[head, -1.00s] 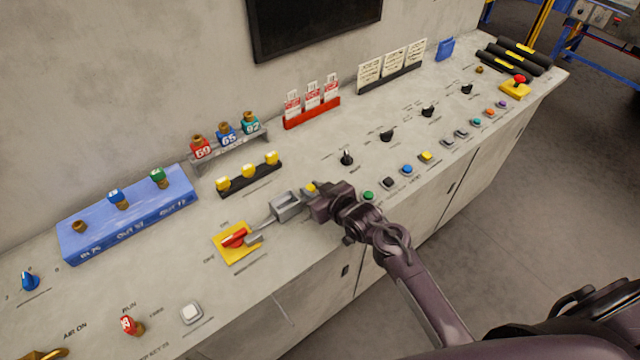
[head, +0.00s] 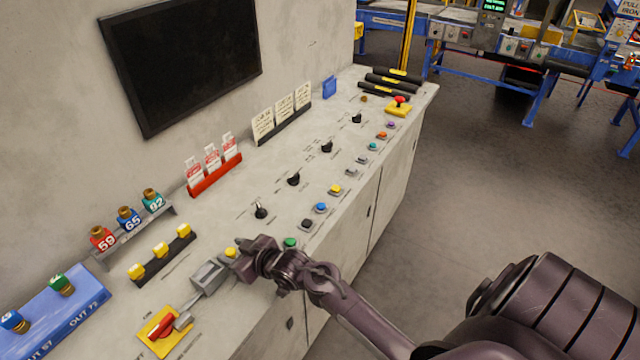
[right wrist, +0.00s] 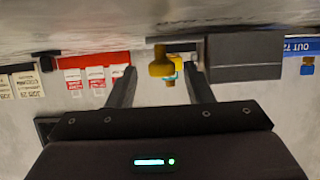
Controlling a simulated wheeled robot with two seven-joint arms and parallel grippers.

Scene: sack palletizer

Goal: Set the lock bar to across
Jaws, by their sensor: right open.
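A grey block (head: 209,277) with a yellow knob (head: 230,252) at its far end stands on the console; it looks like the lock bar, though no label on it is readable. My right gripper (head: 241,249) is open beside the yellow knob. In the right wrist view the knob (right wrist: 160,66) shows between the spread fingers (right wrist: 160,84), with the grey block (right wrist: 245,58) to the right. I cannot tell whether either finger touches the knob. My left gripper is not in view.
A red-handled switch on a yellow plate (head: 155,338) sits just nearer than the block. A rack of yellow pieces (head: 162,259) stands to the left. A green button (head: 290,242) is close to my right wrist. Red tag holder (head: 215,177) and black knobs lie farther along.

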